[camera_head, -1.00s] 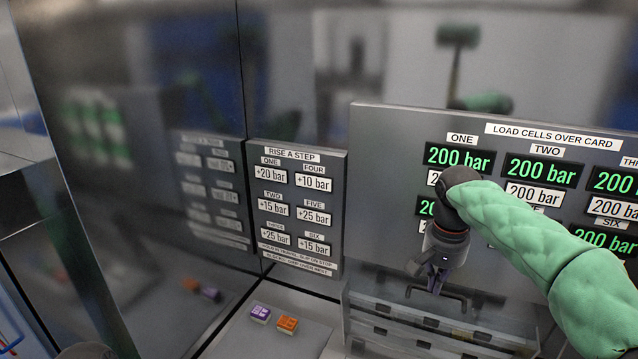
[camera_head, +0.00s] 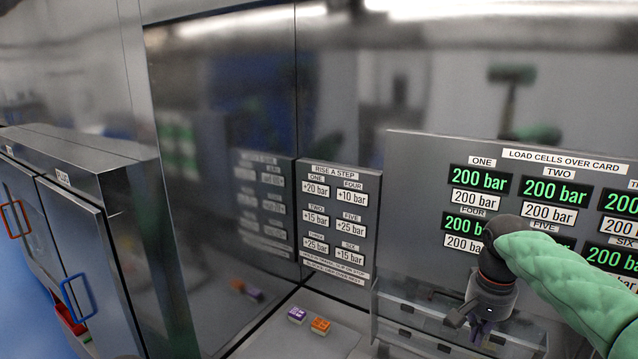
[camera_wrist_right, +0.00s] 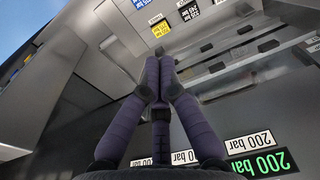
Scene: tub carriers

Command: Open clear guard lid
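The clear guard lid (camera_head: 425,312) is a see-through cover over a low bay below the grey load-cell panel (camera_head: 420,180), at the lower right of the head view. Its lower part is cut off by the picture edge, and I cannot tell how far it is raised. My right gripper (camera_head: 484,328) points down in front of the panel, over the clear cover. In the right wrist view its fingers (camera_wrist_right: 160,75) are together, with nothing visible between them. I cannot tell whether they touch the lid. My left gripper is not in view.
A "RISE A STEP" board (camera_head: 338,220) stands left of the panel. A purple block (camera_head: 297,315) and an orange block (camera_head: 320,325) lie on the counter (camera_head: 290,343). A cabinet with a blue handle (camera_head: 79,297) stands at far left. A yellow label (camera_wrist_right: 160,28) shows in the wrist view.

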